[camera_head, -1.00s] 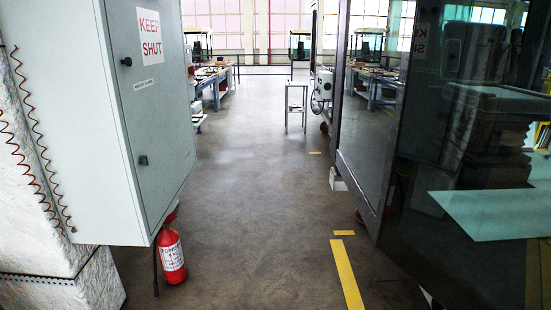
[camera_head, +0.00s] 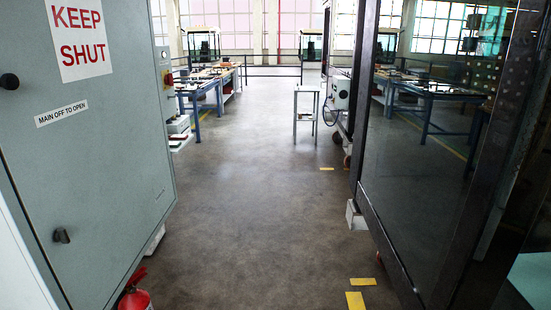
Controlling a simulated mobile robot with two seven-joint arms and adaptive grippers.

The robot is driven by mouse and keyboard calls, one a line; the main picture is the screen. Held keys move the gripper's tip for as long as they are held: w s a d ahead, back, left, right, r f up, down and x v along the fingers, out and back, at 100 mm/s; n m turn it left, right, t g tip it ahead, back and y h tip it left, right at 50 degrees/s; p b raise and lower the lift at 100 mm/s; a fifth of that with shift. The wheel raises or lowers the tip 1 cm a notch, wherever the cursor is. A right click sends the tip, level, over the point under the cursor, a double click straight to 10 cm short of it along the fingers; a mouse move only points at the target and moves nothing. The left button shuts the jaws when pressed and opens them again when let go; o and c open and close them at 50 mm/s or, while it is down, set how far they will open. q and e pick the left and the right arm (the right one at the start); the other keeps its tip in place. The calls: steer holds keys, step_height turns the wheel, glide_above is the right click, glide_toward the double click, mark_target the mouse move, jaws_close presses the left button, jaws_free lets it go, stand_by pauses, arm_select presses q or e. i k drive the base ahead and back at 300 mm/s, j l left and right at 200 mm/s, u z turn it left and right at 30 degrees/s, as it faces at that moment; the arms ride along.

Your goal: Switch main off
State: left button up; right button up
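A grey electrical cabinet (camera_head: 95,180) stands close on the left, its door closed. The door has a "KEEP SHUT" sign (camera_head: 79,38), a "MAIN OFF TO OPEN" label (camera_head: 61,113) and two dark latches, the upper latch (camera_head: 9,81) and the lower latch (camera_head: 61,235). A small red and yellow switch (camera_head: 168,79) shows at the cabinet's far side edge; its setting is too small to tell. Neither of my grippers is in view.
A red fire extinguisher (camera_head: 135,298) stands on the floor by the cabinet's base. A dark glass-panelled enclosure (camera_head: 420,170) lines the right side. The floor aisle (camera_head: 250,200) between is clear. A small table (camera_head: 306,105) and blue workbenches (camera_head: 200,95) stand farther on.

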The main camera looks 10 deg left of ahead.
mark_target(168, 78)
steer(key=i, duration=1.65)
